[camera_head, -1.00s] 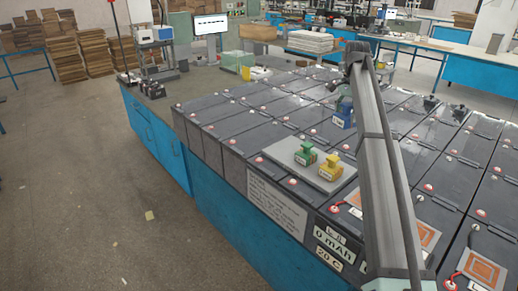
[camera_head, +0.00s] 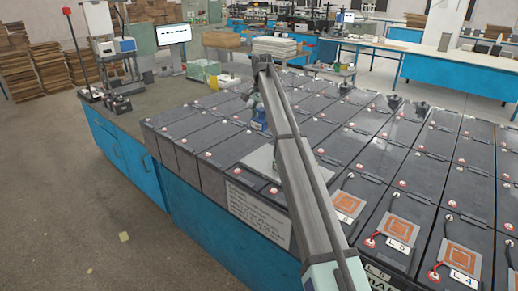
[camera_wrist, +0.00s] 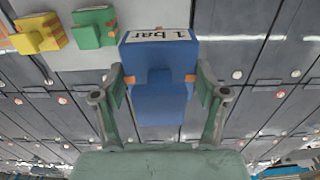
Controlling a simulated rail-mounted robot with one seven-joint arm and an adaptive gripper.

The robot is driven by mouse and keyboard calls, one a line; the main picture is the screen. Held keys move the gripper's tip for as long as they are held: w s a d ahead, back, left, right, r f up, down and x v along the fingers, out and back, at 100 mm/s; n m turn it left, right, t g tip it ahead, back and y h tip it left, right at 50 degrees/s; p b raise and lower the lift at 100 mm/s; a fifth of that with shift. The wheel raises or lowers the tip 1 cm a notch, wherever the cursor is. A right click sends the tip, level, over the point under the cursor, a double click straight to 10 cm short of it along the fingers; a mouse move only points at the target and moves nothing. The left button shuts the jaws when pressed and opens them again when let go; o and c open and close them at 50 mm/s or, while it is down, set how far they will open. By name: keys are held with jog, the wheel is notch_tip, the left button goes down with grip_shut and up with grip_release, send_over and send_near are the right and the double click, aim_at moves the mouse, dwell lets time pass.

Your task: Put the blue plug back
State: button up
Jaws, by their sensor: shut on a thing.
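The blue plug (camera_wrist: 160,85), labelled "1 bar", is between the two fingers of my gripper (camera_wrist: 163,88) in the wrist view. My gripper is shut on its sides. In the head view the blue plug (camera_head: 259,119) hangs below my gripper, above the battery rows beyond the grey plate (camera_head: 260,158). The green plug (camera_wrist: 95,27) and the yellow plug (camera_wrist: 38,33) sit side by side on the plate, to the left in the wrist view. In the head view my arm hides most of the plate and these two plugs.
Rows of dark batteries (camera_head: 345,143) with red and white terminals fill the bench. Several carry orange-patterned pads (camera_head: 400,232) at the front right. A monitor (camera_head: 173,33) and small devices stand at the far left end.

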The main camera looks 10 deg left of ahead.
aim_at(261, 118)
notch_tip(261, 118, down, 15)
jog(key=p, duration=0.4)
jog(key=shift+f, duration=0.2)
jog(key=o, duration=1.3)
jog(key=shift+r, duration=0.1)
notch_tip(261, 118, up, 12)
jog(key=b, duration=0.3)
jog(key=shift+r, duration=0.15)
jog(key=shift+a, duration=0.1)
